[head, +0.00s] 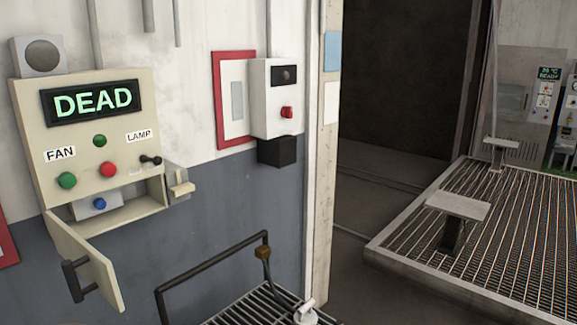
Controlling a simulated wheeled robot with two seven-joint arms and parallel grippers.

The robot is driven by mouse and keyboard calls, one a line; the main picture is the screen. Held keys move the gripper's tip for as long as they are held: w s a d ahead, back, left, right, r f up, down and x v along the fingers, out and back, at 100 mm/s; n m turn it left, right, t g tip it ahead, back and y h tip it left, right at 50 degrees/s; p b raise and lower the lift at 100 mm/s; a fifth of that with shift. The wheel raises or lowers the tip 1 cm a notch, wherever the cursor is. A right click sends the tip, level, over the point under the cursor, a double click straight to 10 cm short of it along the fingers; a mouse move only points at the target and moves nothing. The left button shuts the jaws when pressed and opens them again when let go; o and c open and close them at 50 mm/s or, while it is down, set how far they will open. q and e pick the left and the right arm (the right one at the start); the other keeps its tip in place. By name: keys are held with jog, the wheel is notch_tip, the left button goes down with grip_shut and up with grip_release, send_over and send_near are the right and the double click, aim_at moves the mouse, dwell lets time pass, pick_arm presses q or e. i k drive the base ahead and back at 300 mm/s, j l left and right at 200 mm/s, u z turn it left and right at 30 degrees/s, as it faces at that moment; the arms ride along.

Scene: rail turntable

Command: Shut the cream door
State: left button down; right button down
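The cream door (88,262) stands open at the lower left of the cream control panel (85,130), swung outward from the left edge of a small compartment. It has a dark bar handle (75,280) on its face. The open compartment (135,218) shows a small box with a blue button (99,204) inside. Neither of my grippers shows in the head view.
A latch-like bracket (180,186) juts from the compartment's right side. A dark pipe rail (215,262) rises over a grating (260,308) below and right of the door. A white box with a red button (286,112) hangs on the wall.

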aim_at(78, 255)
jog(key=u, duration=1.35)
